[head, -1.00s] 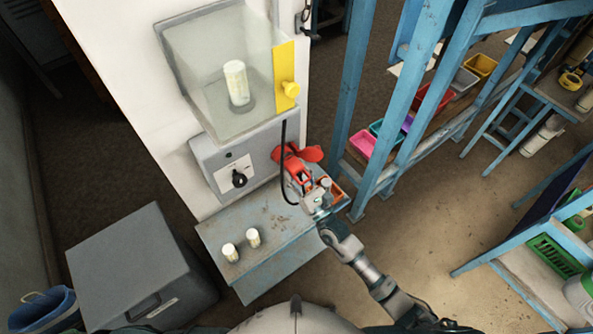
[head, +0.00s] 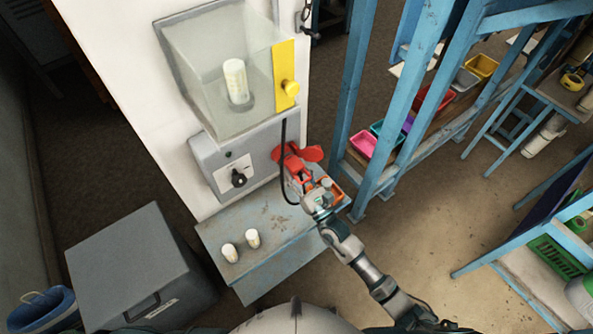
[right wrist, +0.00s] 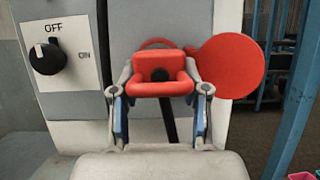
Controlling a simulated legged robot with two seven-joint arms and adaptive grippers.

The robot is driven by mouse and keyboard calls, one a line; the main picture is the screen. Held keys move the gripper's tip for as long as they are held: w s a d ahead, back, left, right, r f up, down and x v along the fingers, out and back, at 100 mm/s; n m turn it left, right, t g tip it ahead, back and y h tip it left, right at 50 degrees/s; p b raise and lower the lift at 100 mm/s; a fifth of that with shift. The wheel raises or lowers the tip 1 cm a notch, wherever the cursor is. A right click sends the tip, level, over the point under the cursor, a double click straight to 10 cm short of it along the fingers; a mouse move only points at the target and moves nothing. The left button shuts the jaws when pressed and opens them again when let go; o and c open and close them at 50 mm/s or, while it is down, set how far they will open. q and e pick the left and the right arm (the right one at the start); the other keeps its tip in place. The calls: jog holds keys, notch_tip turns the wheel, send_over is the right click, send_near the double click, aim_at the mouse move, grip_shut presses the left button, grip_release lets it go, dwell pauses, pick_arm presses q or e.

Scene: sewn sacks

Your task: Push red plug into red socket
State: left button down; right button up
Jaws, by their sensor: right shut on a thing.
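The red plug (right wrist: 160,82) has a loop-shaped handle and a black cable below it. My right gripper (right wrist: 160,98) is shut on it, with one finger on each side. In the head view my right gripper (head: 303,186) is at the grey panel, by the red socket (head: 284,156). The socket's red ring (right wrist: 157,43) shows just behind and above the plug, and its round red lid (right wrist: 232,66) is swung open to the right. The plug hides most of the socket opening, so I cannot tell how deep it sits. My left gripper is not in view.
A grey switch box (head: 232,165) with a black knob at OFF (right wrist: 46,57) is left of the socket. A black cable (head: 284,165) hangs there. Below, a blue-grey shelf (head: 270,262) holds two pale cylinders (head: 241,246). A blue rack (head: 350,110) stands at right.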

jog(key=shift+w+a, duration=0.15)
jog(key=shift+w, duration=0.05)
jog(key=o, duration=1.1)
jog(key=shift+o, duration=0.2)
jog(key=v, duration=1.2)
jog(key=shift+w, duration=0.1)
